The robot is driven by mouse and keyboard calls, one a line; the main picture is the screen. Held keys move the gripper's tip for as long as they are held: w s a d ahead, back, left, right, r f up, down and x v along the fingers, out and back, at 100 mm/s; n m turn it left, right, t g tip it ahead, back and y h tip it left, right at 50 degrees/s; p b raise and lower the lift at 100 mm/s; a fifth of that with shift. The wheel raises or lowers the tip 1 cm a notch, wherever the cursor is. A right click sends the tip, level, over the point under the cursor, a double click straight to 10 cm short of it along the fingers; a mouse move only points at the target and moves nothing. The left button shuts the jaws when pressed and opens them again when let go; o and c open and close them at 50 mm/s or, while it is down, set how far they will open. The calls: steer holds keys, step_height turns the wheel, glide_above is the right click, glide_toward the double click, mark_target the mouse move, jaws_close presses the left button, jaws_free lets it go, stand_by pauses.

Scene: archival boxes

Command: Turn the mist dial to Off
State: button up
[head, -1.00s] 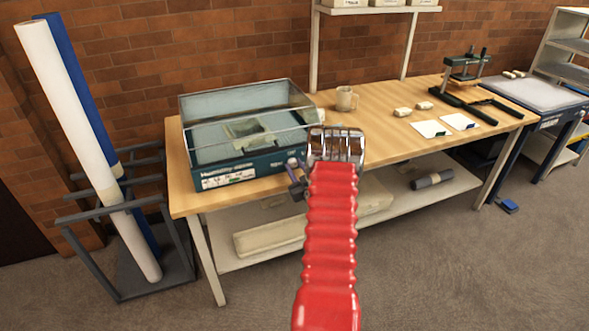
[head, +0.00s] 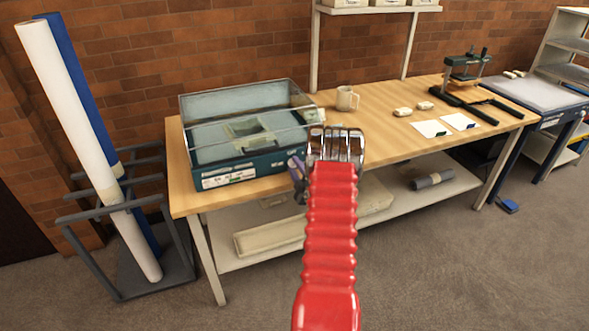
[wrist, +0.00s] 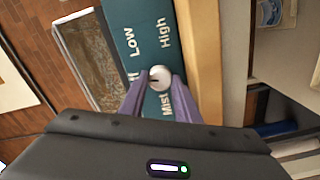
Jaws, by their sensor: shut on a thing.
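The mist dial (wrist: 160,76) is a small round white knob on the teal front panel (wrist: 143,20) of a humidifying box (head: 240,175). My gripper (wrist: 158,92) is shut on the dial, one purple finger on each side. In the wrist view, "Low", "High" and "Mist" are printed around the dial. A label ending in "ff" is partly hidden by the left finger. A dark mark on the knob points left, roughly toward that label. In the head view my gripper (head: 298,172) is at the box's right front corner, and the dial is hidden there.
The box has a clear lid and stands on a wooden workbench (head: 390,140). A mug (head: 347,98), white cards (head: 430,128) and a press (head: 465,75) are farther right. A rack with long rolls (head: 90,140) stands left of the bench.

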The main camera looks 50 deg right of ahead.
steer(key=shift+w+a+f+n, duration=0.1)
steer(key=shift+w+a+n, duration=0.05)
steer(key=shift+n, duration=0.5)
steer(key=shift+w+a+n, duration=0.1)
steer(key=shift+n, duration=0.55)
steer(key=o, duration=0.8)
steer(key=shift+c, duration=0.2)
steer(key=shift+o, duration=1.4)
steer(key=shift+s+d+f, duration=0.1)
steer(key=shift+s+d, duration=0.05)
steer(key=shift+s, duration=0.05)
steer(key=shift+s, duration=0.1)
